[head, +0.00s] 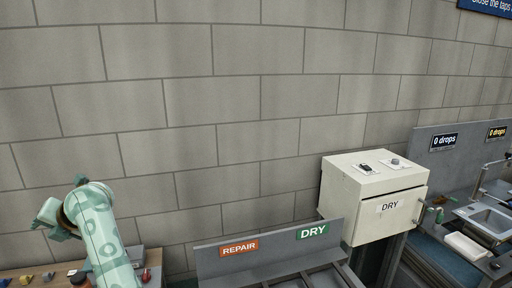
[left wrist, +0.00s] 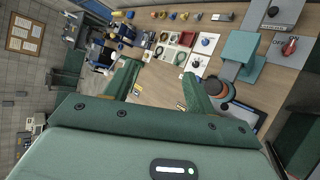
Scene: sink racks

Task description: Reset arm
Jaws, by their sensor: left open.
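My left arm (head: 98,235), pale green, rises from the bottom left of the head view, in front of the block wall. Its left gripper (head: 53,219) is at the upper end, seen partly and turned to the left. In the left wrist view the two dark green fingers of the left gripper (left wrist: 160,88) stand well apart with nothing between them. Beyond them lies a wooden bench top (left wrist: 228,72). My right gripper shows in neither view.
A grey rack (head: 280,262) with REPAIR and DRY labels stands bottom centre. A cream DRY cabinet (head: 362,212) stands right of it, then a sink (head: 488,220). Several small parts lie on the bench, with a red-and-black round object (left wrist: 219,88) near one finger.

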